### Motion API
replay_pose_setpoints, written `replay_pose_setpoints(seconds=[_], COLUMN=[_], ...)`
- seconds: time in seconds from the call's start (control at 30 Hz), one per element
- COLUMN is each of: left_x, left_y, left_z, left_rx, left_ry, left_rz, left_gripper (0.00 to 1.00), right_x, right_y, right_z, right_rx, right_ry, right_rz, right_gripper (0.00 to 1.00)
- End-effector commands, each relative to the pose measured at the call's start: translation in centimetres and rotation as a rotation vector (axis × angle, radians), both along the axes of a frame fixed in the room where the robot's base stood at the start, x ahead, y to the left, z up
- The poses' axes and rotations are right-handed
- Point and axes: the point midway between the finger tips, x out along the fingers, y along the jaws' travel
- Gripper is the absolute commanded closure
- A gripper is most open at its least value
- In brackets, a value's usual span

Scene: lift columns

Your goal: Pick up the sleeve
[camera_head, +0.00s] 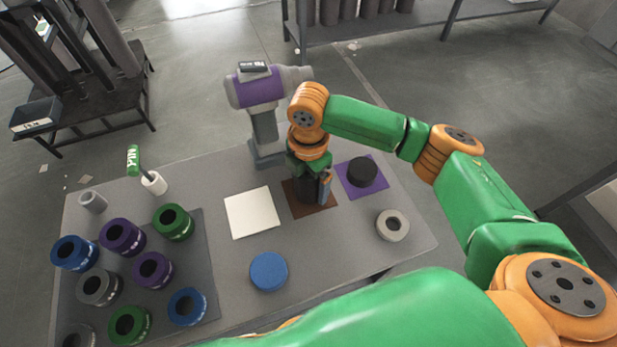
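Several hollow sleeve-like cylinders stand on a dark mat (203,253) at the left of the table, among them blue (74,253), purple (122,237), green (173,222) and grey (98,286) ones. I cannot tell which is the task's sleeve. A grey ring (393,225) lies alone at the right. My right gripper (318,196) points down over a brown square (320,210), between a white square (251,212) and a purple square (376,186). Its fingers are small and dark, so whether they hold something is unclear. My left gripper is not in view.
A black disc (362,171) sits on the purple square, and a blue disc (268,271) lies at the front middle of the grey table (330,265). A purple-and-grey machine (262,95) stands behind my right gripper. A green-handled tool (134,160) stands in a white holder (154,183) at the back left.

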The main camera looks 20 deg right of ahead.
Motion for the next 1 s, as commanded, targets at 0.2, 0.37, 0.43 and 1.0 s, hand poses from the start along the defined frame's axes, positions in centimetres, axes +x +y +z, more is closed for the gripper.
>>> replay_pose_setpoints(seconds=[0.2, 0.37, 0.43, 1.0], left_x=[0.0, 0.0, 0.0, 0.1], left_y=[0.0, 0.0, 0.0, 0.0], left_z=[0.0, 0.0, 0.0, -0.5], left_rx=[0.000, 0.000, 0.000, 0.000], left_ry=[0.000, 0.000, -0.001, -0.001], left_rz=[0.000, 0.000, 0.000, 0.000], left_gripper=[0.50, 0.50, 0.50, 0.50], right_x=[0.0, 0.0, 0.0, -1.2], right_y=[0.0, 0.0, 0.0, 0.8], right_z=[0.0, 0.0, 0.1, 4.9], right_rx=[0.000, 0.000, 0.000, 0.004], right_ry=[0.000, 0.000, -0.001, -0.005], right_rz=[0.000, 0.000, 0.000, 0.005], right_gripper=[0.70, 1.00, 1.00, 1.00])
